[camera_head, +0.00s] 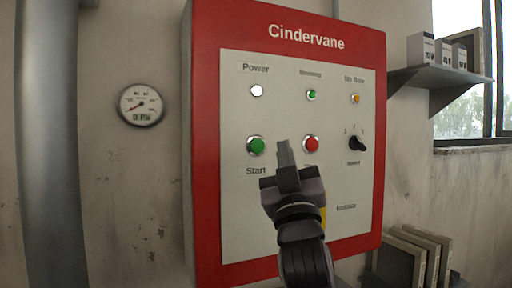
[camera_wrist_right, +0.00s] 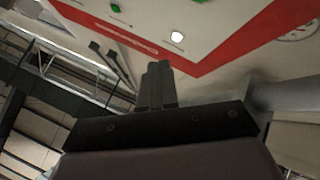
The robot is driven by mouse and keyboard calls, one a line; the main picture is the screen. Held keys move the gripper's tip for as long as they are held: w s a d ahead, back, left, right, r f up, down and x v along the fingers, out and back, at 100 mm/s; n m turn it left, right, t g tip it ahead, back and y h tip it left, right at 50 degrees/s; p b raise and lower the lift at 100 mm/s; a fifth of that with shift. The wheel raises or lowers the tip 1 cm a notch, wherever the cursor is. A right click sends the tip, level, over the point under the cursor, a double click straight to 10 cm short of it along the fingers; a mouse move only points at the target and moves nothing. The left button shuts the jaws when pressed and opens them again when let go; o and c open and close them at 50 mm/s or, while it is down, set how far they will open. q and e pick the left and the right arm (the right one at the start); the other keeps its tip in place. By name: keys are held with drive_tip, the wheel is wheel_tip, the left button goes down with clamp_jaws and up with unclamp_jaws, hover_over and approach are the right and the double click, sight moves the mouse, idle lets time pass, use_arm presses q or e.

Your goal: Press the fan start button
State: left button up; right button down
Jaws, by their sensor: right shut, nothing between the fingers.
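A red control box (camera_head: 207,150) marked Cindervane has a light grey front panel. The green Start button (camera_head: 256,146) sits at the panel's lower left, with a red button (camera_head: 311,144) to its right. My right gripper (camera_head: 284,146) is shut and empty. Its fingertips show between the green and red buttons and hide part of the label under the red one. Whether they touch the panel cannot be told. In the right wrist view the shut fingers (camera_wrist_right: 157,84) show before the panel, and a green round part (camera_wrist_right: 200,2) shows at the top edge. My left gripper is not in view.
A white lamp (camera_head: 257,91), green lamp (camera_head: 312,94) and amber lamp (camera_head: 355,99) sit above the buttons. A black knob (camera_head: 357,143) is at right. A round gauge (camera_head: 141,105) reading 0 Pa hangs left of the box. A shelf (camera_head: 436,77) is at right.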

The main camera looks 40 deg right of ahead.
sight(257, 146)
drive_tip(key=w+d, duration=0.1)
drive_tip(key=w, duration=0.1)
drive_tip(key=w+b, duration=0.1)
drive_tip(key=w, duration=0.2)
drive_tip(key=w+d+b, duration=0.1)
drive_tip(key=w, duration=0.2)
drive_tip(key=shift+w+d, duration=0.25)
drive_tip(key=shift+d, duration=0.05)
idle(1.0)
drive_tip(key=shift+w, duration=0.1)
idle(0.8)
drive_tip(key=shift+w+d, duration=0.15)
drive_tip(key=shift+w, duration=0.15)
drive_tip(key=shift+w+d, duration=0.1)
drive_tip(key=shift+w, duration=0.3)
idle(0.6)
idle(0.4)
drive_tip(key=shift+s+a, duration=0.25)
drive_tip(key=shift+s, duration=0.55)
